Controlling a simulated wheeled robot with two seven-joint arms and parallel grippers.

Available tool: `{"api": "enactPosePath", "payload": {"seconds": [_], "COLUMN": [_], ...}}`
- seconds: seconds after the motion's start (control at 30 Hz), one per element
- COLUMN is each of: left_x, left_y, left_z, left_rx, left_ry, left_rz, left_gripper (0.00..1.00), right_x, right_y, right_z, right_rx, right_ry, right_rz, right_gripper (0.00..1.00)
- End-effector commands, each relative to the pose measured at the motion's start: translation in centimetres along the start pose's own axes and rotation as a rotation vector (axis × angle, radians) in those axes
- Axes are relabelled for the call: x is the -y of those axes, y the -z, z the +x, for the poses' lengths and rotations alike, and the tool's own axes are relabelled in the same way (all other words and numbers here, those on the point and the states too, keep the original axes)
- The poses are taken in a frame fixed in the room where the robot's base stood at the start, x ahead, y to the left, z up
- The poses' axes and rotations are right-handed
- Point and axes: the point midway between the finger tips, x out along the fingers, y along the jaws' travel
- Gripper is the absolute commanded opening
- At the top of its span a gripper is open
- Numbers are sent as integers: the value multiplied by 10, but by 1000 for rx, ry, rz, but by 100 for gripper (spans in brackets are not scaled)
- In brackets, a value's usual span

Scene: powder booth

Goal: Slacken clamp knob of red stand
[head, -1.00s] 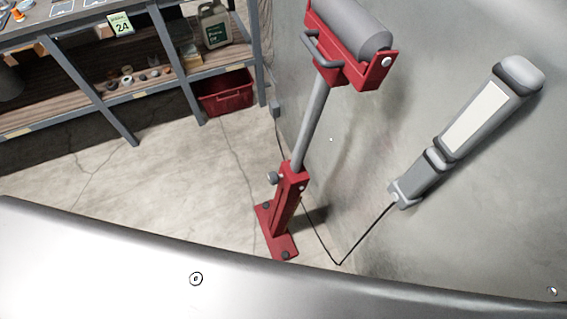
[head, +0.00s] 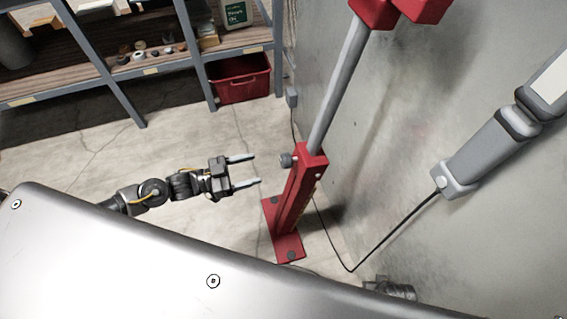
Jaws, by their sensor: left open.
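The red stand (head: 296,190) stands upright on the floor near the wall, with a grey pole (head: 338,88) rising from its red sleeve. Its dark clamp knob (head: 287,160) sticks out to the left near the top of the sleeve. My left gripper (head: 243,171) is open and empty, its two fingers pointing right toward the stand. A gap shows between the fingertips and the knob. A dark part at the bottom right (head: 390,287) may be my right arm; its fingers cannot be made out.
Shelving (head: 120,70) stands at the back left, with a red bin (head: 243,80) below it. Floor left of the stand is clear.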

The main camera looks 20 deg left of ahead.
Motion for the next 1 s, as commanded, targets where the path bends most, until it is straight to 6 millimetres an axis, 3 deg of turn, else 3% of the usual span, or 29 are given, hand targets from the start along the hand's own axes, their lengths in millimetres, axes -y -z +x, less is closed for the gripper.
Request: {"api": "enactPosePath", "payload": {"seconds": [0.17,0.6,0.8,1.0], "left_x": [1,2,2,2], "left_y": [1,1,0,0], "left_z": [10,87,105,108], "left_rx": [-1,-1,0,2], "left_ry": [3,5,6,6], "left_rz": [1,3,3,2], "left_gripper": [64,64,64,64], "right_x": [0,-1,-1,-1], "right_y": [-1,-4,-3,-4], "right_z": [0,5,5,5], "right_rx": [1,3,0,2], "right_ry": [-1,-1,-1,-1], "right_rz": [0,-1,-1,-1], "right_gripper": [36,36,36,36]}}
